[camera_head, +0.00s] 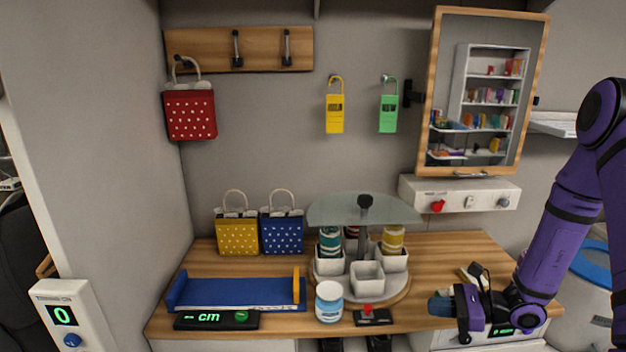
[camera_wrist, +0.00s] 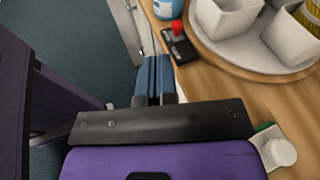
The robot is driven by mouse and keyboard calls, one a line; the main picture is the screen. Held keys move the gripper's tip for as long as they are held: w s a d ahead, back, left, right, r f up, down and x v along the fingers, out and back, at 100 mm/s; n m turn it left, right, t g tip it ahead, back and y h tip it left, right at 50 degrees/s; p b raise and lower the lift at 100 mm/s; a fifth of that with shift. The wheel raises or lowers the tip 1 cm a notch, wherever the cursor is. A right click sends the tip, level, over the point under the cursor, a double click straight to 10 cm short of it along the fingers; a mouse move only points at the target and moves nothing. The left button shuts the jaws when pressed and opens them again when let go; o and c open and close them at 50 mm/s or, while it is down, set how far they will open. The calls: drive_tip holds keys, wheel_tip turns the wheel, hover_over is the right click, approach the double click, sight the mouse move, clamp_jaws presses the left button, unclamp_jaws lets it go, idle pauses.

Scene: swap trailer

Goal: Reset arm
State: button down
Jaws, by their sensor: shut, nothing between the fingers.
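My purple arm comes in from the right in the head view. My gripper (camera_head: 440,306) is at the front right edge of the wooden counter (camera_head: 440,260). In the wrist view my gripper (camera_wrist: 153,62) has its two blue fingers together with nothing between them. The fingers lie over the counter's front edge, with the floor to their left. A small black box with a red joystick or button (camera_head: 370,315) is just left of my gripper, and it also shows in the wrist view beyond the fingertips.
A round carousel (camera_head: 398,291) with white cups and cans stands behind a white-and-blue jar (camera_head: 329,302). A blue measuring tray (camera_head: 235,290) and cm display (camera_head: 217,320) are at left. Yellow (camera_head: 238,235) and blue (camera_head: 283,234) bags stand behind. A red bag (camera_head: 190,113) hangs on a hook.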

drive_tip(key=s+a+r+n+g+h, duration=0.25)
drive_tip(key=s+r+n, duration=0.3)
drive_tip(key=r, duration=0.35)
drive_tip(key=s+a+r+n+g+h, duration=0.2)
drive_tip(key=s+r+n+g+h, duration=0.15)
drive_tip(key=r+n, duration=0.5)
drive_tip(key=s+d+r+n+t+h, duration=0.2)
drive_tip(key=s+r+n+t+h, duration=0.1)
drive_tip(key=s+r, duration=0.4)
drive_tip(key=s+d+r+n+t+h, duration=0.2)
drive_tip(key=s+r+n+t+h, duration=0.1)
drive_tip(key=s+r+h, duration=0.2)
wheel_tip(320, 180, up, 4)
drive_tip(key=shift+s+r+h, duration=0.2)
drive_tip(key=shift+s+h, duration=0.1)
drive_tip(key=shift+s, duration=0.65)
